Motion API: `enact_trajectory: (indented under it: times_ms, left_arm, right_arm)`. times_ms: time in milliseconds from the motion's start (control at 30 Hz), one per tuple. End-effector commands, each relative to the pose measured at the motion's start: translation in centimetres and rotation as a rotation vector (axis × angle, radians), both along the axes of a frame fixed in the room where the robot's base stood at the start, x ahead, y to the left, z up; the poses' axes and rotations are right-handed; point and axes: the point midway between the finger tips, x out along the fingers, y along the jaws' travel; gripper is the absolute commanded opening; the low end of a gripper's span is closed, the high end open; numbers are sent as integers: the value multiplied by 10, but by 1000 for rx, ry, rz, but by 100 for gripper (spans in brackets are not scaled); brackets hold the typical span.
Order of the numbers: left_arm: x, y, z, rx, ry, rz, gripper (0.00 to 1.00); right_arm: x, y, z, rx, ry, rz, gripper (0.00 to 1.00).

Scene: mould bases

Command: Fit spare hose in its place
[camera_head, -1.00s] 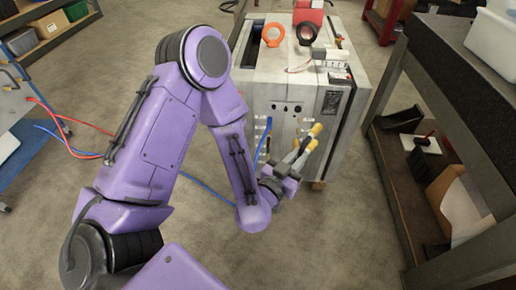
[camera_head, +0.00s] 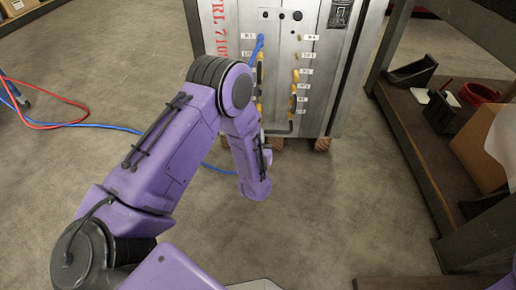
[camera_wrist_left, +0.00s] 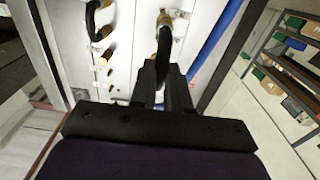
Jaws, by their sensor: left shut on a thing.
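In the left wrist view, my left gripper (camera_wrist_left: 163,88) is shut on a black hose (camera_wrist_left: 166,46) with a brass end fitting (camera_wrist_left: 164,18) pointing to the panel. I cannot tell whether that fitting is seated on a port. In the head view, the mould base (camera_head: 277,70) stands ahead, with labelled ports in two columns. Black hose with yellow fittings (camera_head: 295,76) runs down its face. My forearm hides the left gripper there. Another black hose (camera_wrist_left: 92,22) is at the left of the wrist view. My right gripper is not in view.
A blue hose (camera_head: 257,48) joins the left column of ports; a blue hose (camera_wrist_left: 214,42) also shows close beside the gripper. Red hose (camera_head: 55,126) lies on the floor at left. A shelf unit (camera_head: 430,150) stands at right.

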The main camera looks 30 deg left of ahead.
Motion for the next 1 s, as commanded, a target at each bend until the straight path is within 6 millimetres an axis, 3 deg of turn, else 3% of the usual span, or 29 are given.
enact_trajectory:
  times_ms: [267,600,1000]
  left_arm:
    - [19,13,-1,0,-4,6,0]
    - [54,34,-1,0,-4,3,0]
    - [80,49,1,2,-1,1,0]
  right_arm:
    - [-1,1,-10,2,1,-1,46]
    - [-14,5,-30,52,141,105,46]
    - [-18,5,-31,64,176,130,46]
